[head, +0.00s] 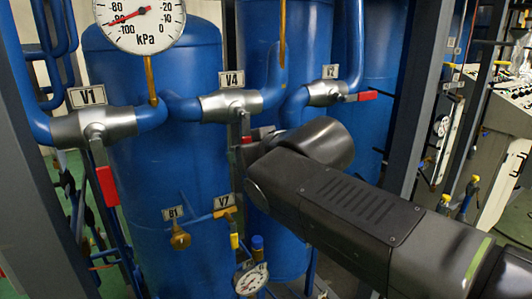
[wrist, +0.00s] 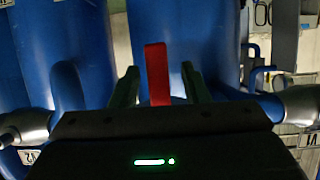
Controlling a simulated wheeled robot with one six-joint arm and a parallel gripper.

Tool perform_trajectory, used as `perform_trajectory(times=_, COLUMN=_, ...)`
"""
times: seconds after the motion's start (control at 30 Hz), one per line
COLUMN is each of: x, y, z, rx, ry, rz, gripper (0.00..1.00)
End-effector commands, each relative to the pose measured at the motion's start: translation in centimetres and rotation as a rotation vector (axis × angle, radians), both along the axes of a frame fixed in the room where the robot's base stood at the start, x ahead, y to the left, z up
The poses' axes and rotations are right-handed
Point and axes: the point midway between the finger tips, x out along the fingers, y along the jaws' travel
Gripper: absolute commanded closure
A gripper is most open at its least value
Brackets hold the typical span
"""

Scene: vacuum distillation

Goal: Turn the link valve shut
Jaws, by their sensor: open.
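The link valve, labelled V4 (head: 232,80), is a silver body on the blue pipe between two blue tanks. Its lever (head: 244,123) hangs down, with a little of its red grip (head: 247,140) showing beside my gripper (head: 262,136). In the wrist view, the red grip (wrist: 157,65) stands between the two dark fingers of my gripper (wrist: 160,88), which are open with a gap on each side. The wrist picture is upside down. My arm hides part of the area around the lever in the head view.
Valve V1 (head: 95,125), at left, has its red lever hanging down. Valve V2 (head: 324,93), at right, has its red lever pointing right. A kPa gauge (head: 138,22) is above. Valve V7 (head: 226,208) and a small gauge (head: 251,278) are below. A dark post (head: 410,100) stands at right.

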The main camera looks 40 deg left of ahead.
Motion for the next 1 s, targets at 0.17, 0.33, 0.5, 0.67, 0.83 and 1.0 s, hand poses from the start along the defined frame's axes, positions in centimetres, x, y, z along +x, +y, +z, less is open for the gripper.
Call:
perform_trajectory(times=0.17, x=-0.8, y=-2.3, z=1.0, rx=0.005, ry=-0.001, rz=0.002, gripper=0.58)
perform_trajectory(times=0.33, x=-1.8, y=-4.9, z=2.1, rx=0.005, ry=-0.001, rz=0.003, gripper=0.58)
perform_trajectory(times=0.5, x=-2.7, y=-7.4, z=3.3, rx=0.006, ry=-0.001, rz=0.003, gripper=0.58)
perform_trajectory(times=0.67, x=-3.4, y=-9.5, z=4.2, rx=0.004, ry=0.0, rz=0.003, gripper=0.58)
perform_trajectory(times=0.83, x=-3.9, y=-10.8, z=4.7, rx=0.003, ry=0.0, rz=0.003, gripper=0.58)
perform_trajectory(times=1.0, x=-4.0, y=-11.2, z=4.9, rx=0.002, ry=0.0, rz=0.001, gripper=0.58)
